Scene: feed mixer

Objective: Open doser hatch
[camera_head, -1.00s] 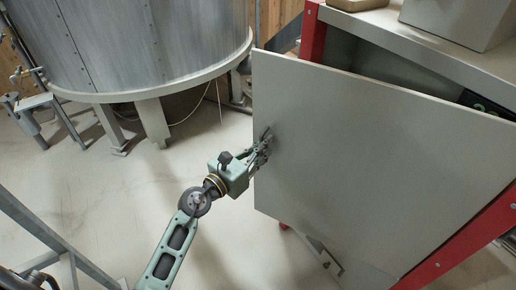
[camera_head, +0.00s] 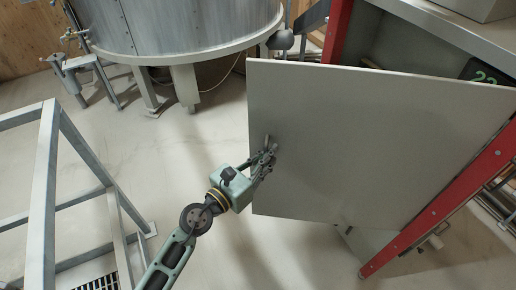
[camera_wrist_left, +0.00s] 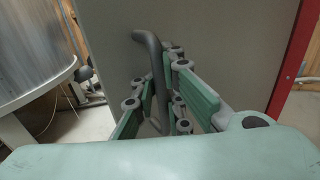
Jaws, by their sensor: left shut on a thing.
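The doser hatch (camera_head: 370,140) is a large grey panel in the head view, swung out from the red-framed machine, with a dark gap behind its top edge. My left gripper (camera_head: 265,158) is at the hatch's left side, shut on the dark handle (camera_head: 267,142). In the left wrist view the bent grey handle (camera_wrist_left: 150,45) rises between the green fingers of the left gripper (camera_wrist_left: 165,105), in front of the panel (camera_wrist_left: 220,45). My right gripper is not in view.
A large round metal tank (camera_head: 175,22) on legs stands at the back left. A grey metal frame (camera_head: 50,190) stands at the left. The machine's red post (camera_head: 445,205) is at the right. Pale floor (camera_head: 190,150) is clear between frame and hatch.

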